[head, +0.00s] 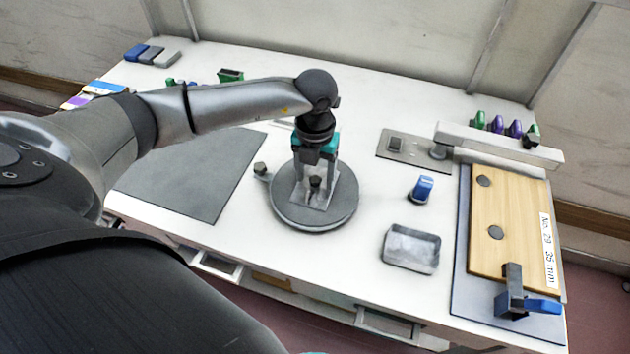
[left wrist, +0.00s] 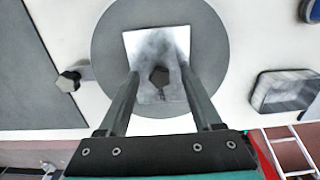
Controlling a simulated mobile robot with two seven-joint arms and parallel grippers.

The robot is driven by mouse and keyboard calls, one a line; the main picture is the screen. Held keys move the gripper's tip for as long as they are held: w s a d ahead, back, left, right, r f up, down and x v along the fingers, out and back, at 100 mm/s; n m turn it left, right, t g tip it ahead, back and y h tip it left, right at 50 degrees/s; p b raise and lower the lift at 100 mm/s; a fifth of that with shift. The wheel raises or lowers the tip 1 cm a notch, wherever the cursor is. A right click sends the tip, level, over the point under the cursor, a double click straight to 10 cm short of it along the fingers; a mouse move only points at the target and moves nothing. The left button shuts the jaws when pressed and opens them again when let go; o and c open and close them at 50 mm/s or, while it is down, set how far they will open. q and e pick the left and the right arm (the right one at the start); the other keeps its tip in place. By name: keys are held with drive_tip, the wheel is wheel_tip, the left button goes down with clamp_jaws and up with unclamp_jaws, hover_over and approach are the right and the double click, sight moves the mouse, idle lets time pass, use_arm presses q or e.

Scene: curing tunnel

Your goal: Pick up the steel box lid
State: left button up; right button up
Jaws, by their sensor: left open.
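The steel box lid, a square pale metal plate (head: 322,204) with a dark knob in its middle, lies on a round grey turntable (head: 290,217). In the left wrist view the lid (left wrist: 145,50) is seen from above, with its knob (left wrist: 158,77) between the fingers. My left gripper (head: 315,178) points down over the lid, open, one finger on each side of the knob. In the left wrist view its fingers (left wrist: 160,72) appear apart from the knob. My right gripper is not in view.
A small dark knob (head: 260,168) sticks out at the turntable's left edge. An open metal tray (head: 411,249) and a blue-topped item (head: 422,189) stand to the right. A wooden board (head: 510,215) with a clamp lies farther right. A grey mat (head: 195,175) covers the left.

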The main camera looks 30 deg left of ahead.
use_arm(q)
drive_tip(key=shift+f, duration=0.2)
clamp_jaws()
idle(0.4)
